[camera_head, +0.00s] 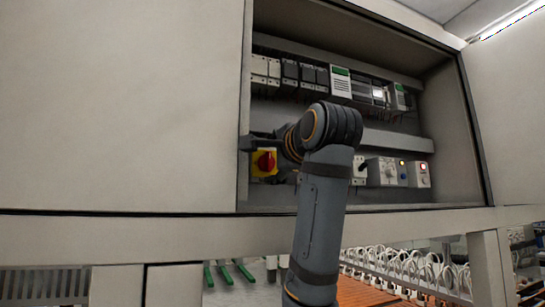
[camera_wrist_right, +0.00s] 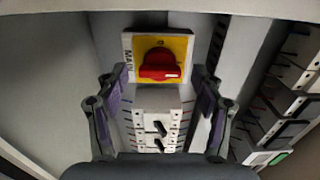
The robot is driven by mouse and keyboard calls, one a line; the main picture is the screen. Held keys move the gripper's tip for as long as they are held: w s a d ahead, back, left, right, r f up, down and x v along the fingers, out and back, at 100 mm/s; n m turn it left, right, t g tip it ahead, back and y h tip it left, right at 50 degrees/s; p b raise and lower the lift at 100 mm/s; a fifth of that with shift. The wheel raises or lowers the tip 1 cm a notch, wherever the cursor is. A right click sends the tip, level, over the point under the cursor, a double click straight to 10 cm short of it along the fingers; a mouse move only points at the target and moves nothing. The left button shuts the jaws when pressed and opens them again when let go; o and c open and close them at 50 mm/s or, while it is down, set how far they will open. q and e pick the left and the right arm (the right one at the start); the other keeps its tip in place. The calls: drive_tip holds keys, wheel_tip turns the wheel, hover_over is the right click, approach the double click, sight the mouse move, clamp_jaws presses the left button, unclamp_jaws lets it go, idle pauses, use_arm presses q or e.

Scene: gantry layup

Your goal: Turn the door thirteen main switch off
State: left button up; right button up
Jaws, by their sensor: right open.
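The main switch (camera_head: 265,162) is a red rotary handle on a yellow plate, low at the left side of the open cabinet. It also shows in the right wrist view (camera_wrist_right: 160,64), with a white strip reading MAIN beside the yellow plate. There the red handle lies roughly across the picture. My right gripper (camera_wrist_right: 155,78) is open and empty, its two fingers apart on either side of the switch; I see no contact. My left gripper is not in view.
Below the switch in the wrist view is a breaker block (camera_wrist_right: 158,125) with small dark levers. Rows of modules (camera_head: 300,72) fill the upper cabinet. A box with a red-lit button (camera_head: 420,174) stands at the right. The cabinet's left wall is close to the gripper.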

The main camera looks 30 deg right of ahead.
drive_tip(key=shift+w, duration=0.1)
drive_tip(key=c, duration=1.2)
drive_tip(key=shift+o, duration=0.2)
drive_tip(key=shift+f+n, duration=0.1)
drive_tip(key=shift+n, duration=0.2)
drive_tip(key=n+b, duration=0.1)
drive_tip(key=n, duration=0.2)
drive_tip(key=shift+f+b, duration=0.1)
drive_tip(key=shift+b, duration=0.2)
drive_tip(key=n+b, duration=0.1)
drive_tip(key=n, duration=0.3)
drive_tip(key=shift+n, duration=0.3)
drive_tip(key=n+b, duration=0.1)
drive_tip(key=n, duration=0.4)
drive_tip(key=shift+b, duration=0.3)
drive_tip(key=shift+n+b, duration=0.35)
drive_tip(key=shift+n, duration=2.15)
